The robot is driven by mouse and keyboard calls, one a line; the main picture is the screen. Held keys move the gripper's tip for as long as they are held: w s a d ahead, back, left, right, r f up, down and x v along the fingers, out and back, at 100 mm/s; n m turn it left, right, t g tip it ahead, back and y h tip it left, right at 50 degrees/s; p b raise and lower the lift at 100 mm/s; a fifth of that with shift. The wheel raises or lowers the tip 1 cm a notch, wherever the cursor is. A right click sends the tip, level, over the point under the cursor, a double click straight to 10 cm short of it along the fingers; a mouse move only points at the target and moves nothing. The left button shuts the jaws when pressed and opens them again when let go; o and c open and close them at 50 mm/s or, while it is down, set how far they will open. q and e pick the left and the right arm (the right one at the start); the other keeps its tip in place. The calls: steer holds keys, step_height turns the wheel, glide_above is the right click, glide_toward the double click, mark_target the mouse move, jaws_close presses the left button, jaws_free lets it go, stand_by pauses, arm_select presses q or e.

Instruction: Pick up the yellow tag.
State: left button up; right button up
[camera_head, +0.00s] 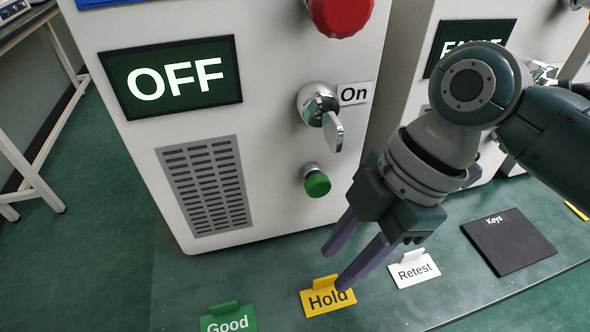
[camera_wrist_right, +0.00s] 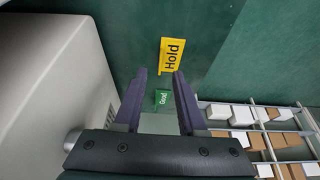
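The yellow tag (camera_head: 328,298), marked "Hold", stands on the green bench top in front of the grey cabinet. It also shows in the right wrist view (camera_wrist_right: 171,55), just beyond the fingertips. My right gripper (camera_head: 338,266) is open, its two purple fingers pointing down toward the tag. In the head view one finger overlaps the tag's right edge; whether it touches cannot be told. In the wrist view the fingers (camera_wrist_right: 159,76) are apart with nothing held between them. My left gripper is not in view.
A green "Good" tag (camera_head: 229,319) stands left of the yellow tag, a white "Retest" tag (camera_head: 414,270) right of it. A black "Keys" mat (camera_head: 508,242) lies farther right. The cabinet has an "OFF" screen (camera_head: 173,77), a key (camera_head: 333,131) and a green button (camera_head: 317,183).

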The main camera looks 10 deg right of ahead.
mark_target(328, 277)
steer(key=b+x, duration=0.1)
steer(key=x, duration=0.3)
steer(key=shift+d, duration=0.15)
jaws_close()
stand_by(0.4)
